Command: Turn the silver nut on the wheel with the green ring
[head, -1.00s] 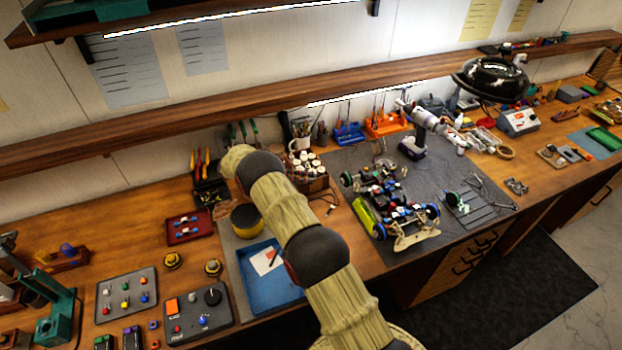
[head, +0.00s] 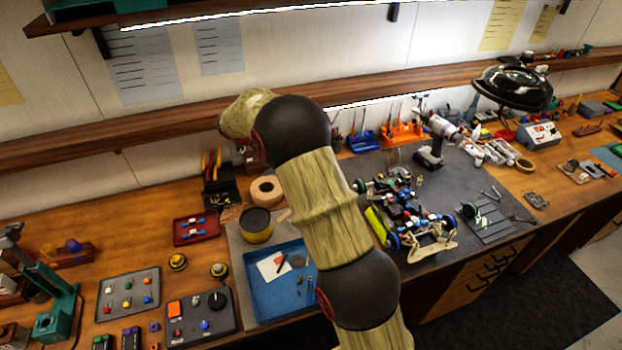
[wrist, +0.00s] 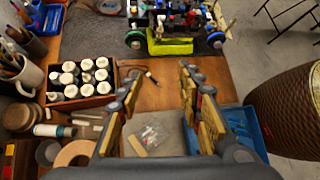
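The RC car (head: 410,215) stands on the grey mat, with a yellow-green block (head: 378,226) along its near-left side. It also shows at the top of the wrist view, with the yellow block (wrist: 170,47) between two dark wheels, one at left (wrist: 135,39) and one at right (wrist: 215,41).
A box of white-capped bottles (wrist: 80,80) stands left of my gripper in the wrist view. A blue tray (head: 262,295) lies left of my arm. A cordless drill (head: 432,150) stands behind the car. A shelf (head: 200,110) runs above the bench.

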